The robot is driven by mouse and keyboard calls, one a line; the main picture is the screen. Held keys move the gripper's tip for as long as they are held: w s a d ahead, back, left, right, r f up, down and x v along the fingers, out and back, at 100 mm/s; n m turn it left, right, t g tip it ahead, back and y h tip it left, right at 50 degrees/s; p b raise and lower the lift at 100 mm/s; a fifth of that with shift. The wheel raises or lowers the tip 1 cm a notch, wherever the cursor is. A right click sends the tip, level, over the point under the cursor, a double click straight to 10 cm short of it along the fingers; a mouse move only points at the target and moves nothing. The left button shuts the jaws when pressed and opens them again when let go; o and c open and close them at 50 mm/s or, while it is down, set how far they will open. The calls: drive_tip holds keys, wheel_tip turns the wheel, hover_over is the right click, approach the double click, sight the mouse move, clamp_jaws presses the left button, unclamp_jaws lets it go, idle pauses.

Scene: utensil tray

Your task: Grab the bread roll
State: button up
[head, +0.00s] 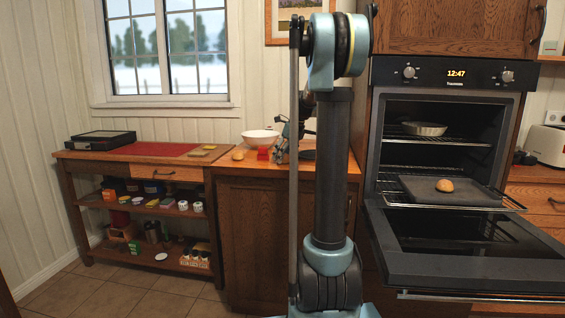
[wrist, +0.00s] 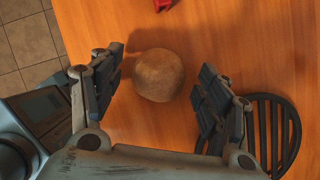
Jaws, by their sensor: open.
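A round brown bread roll (wrist: 158,76) lies on the wooden counter in the wrist view. My gripper (wrist: 159,68) is open, with one finger to the left of the roll and one to the right. Gaps show on both sides, and the fingers do not appear to touch it. In the head view a roll (head: 238,155) sits on the counter left of my gripper (head: 280,151). A second roll (head: 445,185) lies on a dark baking tray (head: 470,197) in the open oven. My arm column hides part of the counter.
A red object (head: 263,154) and a white bowl (head: 260,138) stand near the roll. A black slatted trivet (wrist: 288,133) lies right of my right finger. The counter edge runs along the left in the wrist view. The oven door (head: 470,245) hangs open at the right.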

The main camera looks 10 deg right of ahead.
drive_tip(key=c, duration=0.8)
drive_tip(key=shift+c, duration=0.2)
drive_tip(key=shift+r, duration=0.1)
